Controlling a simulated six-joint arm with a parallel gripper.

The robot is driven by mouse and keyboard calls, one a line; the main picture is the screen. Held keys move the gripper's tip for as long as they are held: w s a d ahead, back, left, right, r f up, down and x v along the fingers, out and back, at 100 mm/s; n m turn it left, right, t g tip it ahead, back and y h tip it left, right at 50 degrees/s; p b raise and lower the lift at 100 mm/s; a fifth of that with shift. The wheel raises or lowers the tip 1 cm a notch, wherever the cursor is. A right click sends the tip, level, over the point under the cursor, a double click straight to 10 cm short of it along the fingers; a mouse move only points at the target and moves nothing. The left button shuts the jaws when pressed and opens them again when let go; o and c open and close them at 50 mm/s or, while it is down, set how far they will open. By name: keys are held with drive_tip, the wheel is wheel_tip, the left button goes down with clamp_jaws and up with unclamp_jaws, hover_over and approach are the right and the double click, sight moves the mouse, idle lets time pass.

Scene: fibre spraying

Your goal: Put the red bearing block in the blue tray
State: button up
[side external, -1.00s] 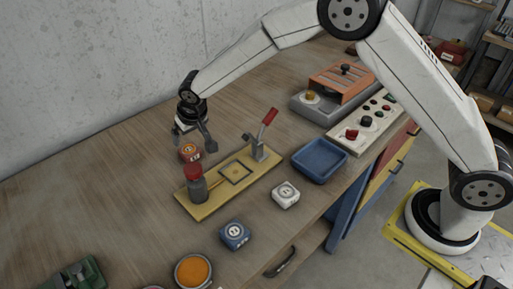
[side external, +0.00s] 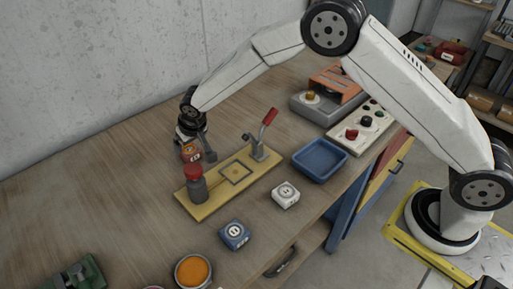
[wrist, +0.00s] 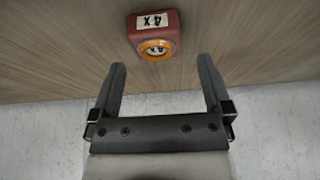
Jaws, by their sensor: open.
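The red bearing block (side external: 191,153), with an orange ring and a white label, sits on the wooden table behind the yellow fixture board. My gripper (side external: 195,146) is low over it, fingers pointing down, partly covering it in the side view. In the wrist view, my gripper (wrist: 162,66) is open and empty. The red block (wrist: 155,35) shows just beyond the fingertips, roughly centred between them; I see no contact. The blue tray (side external: 320,161) is empty and lies right of the fixture, near the table's front edge.
A white block (side external: 285,195), a blue block (side external: 234,235) and an orange-filled bowl (side external: 193,271) stand in front. A control panel (side external: 362,125) is behind the tray.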

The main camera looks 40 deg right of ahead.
sight(188, 149)
drive_tip(key=shift+d+x, duration=0.2)
drive_tip(key=shift+x, duration=2.35)
drive_tip(key=shift+w, duration=0.15)
drive_tip(key=shift+r, duration=0.1)
clamp_jaws()
drive_tip(key=shift+r, duration=0.15)
